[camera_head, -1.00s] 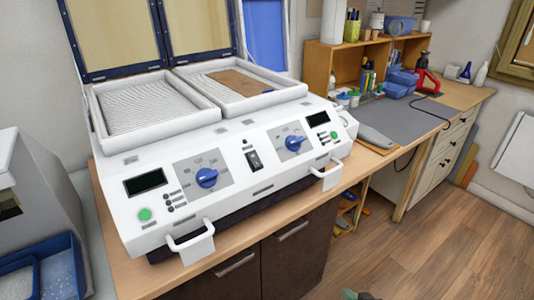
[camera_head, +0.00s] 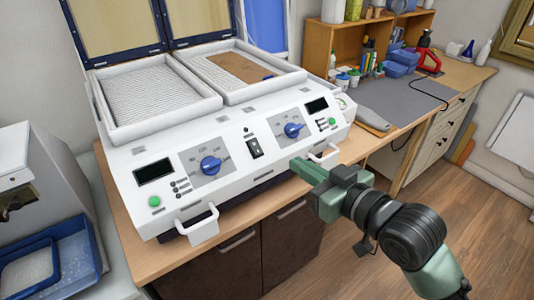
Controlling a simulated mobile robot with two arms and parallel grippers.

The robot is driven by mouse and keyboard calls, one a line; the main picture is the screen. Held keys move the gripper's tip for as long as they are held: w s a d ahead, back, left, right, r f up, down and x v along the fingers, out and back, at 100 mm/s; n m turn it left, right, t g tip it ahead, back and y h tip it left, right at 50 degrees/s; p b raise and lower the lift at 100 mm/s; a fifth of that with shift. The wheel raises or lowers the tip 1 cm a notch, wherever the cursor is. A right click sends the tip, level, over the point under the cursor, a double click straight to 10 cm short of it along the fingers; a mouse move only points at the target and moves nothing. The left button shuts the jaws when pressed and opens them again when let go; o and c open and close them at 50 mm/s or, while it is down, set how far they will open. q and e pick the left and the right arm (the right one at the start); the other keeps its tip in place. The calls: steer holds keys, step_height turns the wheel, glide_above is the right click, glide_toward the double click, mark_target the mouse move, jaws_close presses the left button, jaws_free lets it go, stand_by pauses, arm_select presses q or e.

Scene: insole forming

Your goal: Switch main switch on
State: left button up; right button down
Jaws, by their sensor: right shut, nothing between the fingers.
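The white forming machine (camera_head: 228,138) stands on the wooden bench with both lids raised. Its main switch, a small black rocker (camera_head: 255,148), sits mid-panel between a left blue knob (camera_head: 210,165) and a right blue knob (camera_head: 292,130). Which way the rocker is set is too small to tell. My right gripper (camera_head: 296,165), green, is shut and empty. It is in front of the panel's right half, to the right of and a little below the switch, apart from it in the picture. My left gripper is not in view.
Front handles (camera_head: 197,224) stick out at the left and right of the machine; the right one is close to my gripper. A brown sheet (camera_head: 238,68) lies in the right tray. A grey mat (camera_head: 400,105) and shelf stand at the right.

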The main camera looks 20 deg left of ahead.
steer(key=p, duration=0.3)
glide_above(260, 154)
steer(key=f+v, duration=0.1)
steer(key=v, duration=0.4)
steer(key=f, duration=0.1)
steer(key=shift+w+a+f+p, duration=0.2)
steer(key=shift+a+f, duration=0.05)
steer(key=shift+f, duration=0.4)
steer(key=shift+w+a+f+p, duration=0.2)
steer(key=shift+a+f+p, duration=0.1)
steer(key=shift+f, duration=0.35)
steer(key=shift+w+a+f+p, duration=0.15)
steer(key=shift+w+a+f, duration=0.1)
steer(key=shift+f, duration=0.4)
steer(key=shift+s+f, duration=0.1)
steer(key=shift+f+b, duration=0.5)
steer(key=shift+b, duration=0.7)
steer(key=shift+a+r, duration=0.1)
steer(key=shift+r, duration=0.2)
steer(key=shift+r+p, duration=0.15)
steer(key=shift+p, duration=0.15)
